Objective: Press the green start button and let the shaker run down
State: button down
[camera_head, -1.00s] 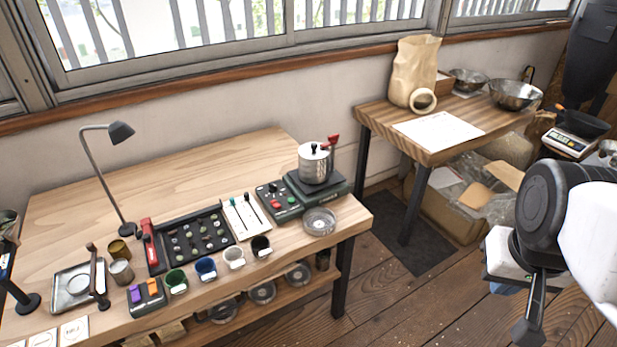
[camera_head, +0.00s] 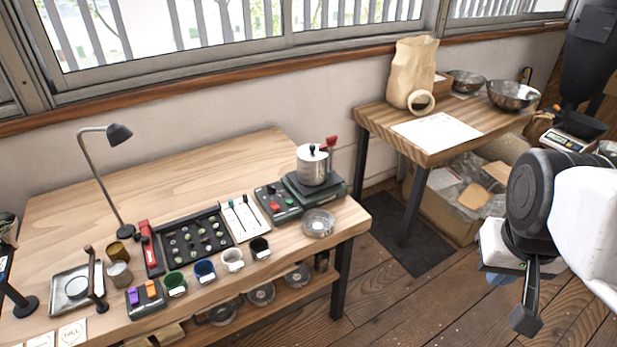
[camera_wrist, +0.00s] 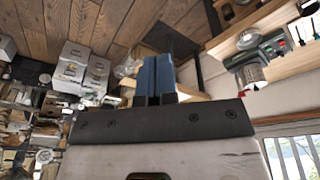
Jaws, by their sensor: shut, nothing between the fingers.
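The shaker is a metal pot (camera_head: 312,168) with a dark knob and a red handle, standing on a dark green base (camera_head: 318,190) at the right end of the workbench. A dark green control box (camera_head: 272,203) sits just left of it, with a red button (camera_head: 275,206) and a small green button (camera_head: 291,201) beside it. The pot and box also show at the upper right of the wrist view, small and tilted. My gripper (camera_head: 500,279) hangs over the floor, far right of the bench and clear of the buttons. Its blue fingers (camera_wrist: 153,75) are together and empty.
A glass dish (camera_head: 318,222) lies in front of the shaker near the bench edge. A white tool tray (camera_head: 242,217), a bean tray and several cups stand to the left. A side table (camera_head: 470,138) with a paper bag and bowls stands behind. Floor between arm and bench is open.

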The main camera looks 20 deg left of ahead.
jog(key=w+a+n+h, duration=0.1)
jog(key=w+a+n, duration=0.1)
jog(key=w, duration=0.5)
jog(key=w+a+n+h, duration=0.1)
jog(key=w+a+n, duration=0.15)
jog(key=w, duration=0.55)
jog(key=n+t+h, duration=0.3)
jog(key=n+t, duration=0.2)
jog(key=n, duration=1)
send_over(290, 202)
notch_tip(290, 202, down, 22)
jog(key=shift+f, duration=0.25)
jog(key=shift+f+m, duration=0.2)
jog(key=shift+m, duration=0.05)
jog(key=shift+f, duration=4.2)
jog(key=shift+f, duration=0.5)
